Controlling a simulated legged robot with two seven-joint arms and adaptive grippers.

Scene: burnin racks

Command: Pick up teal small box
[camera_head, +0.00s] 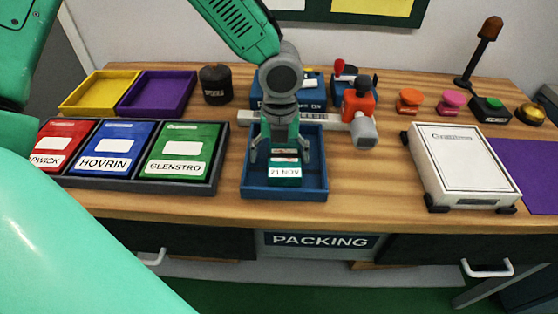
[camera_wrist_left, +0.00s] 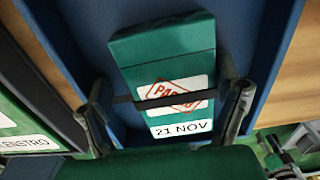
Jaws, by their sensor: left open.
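The teal small box (camera_head: 285,176) stands in a blue tray (camera_head: 247,187) at the middle of the bench. My left gripper (camera_head: 280,158) reaches down over it from above and is open, with one finger on each side. In the left wrist view the teal small box (camera_wrist_left: 160,50) shows a red stamp that is partly hidden, a dark band across it and a "21 NOV" label. There the open fingers of my left gripper (camera_wrist_left: 166,112) flank its label end; whether they touch it I cannot tell. My right gripper is not in view.
A dark rack (camera_head: 130,190) with red, blue and green boxes stands left of the tray. A yellow tray (camera_head: 97,92) and a purple tray (camera_head: 156,92) lie behind. A red-and-grey device (camera_head: 361,112) stands close right of my gripper. A white scale-like unit (camera_head: 462,165) is further right.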

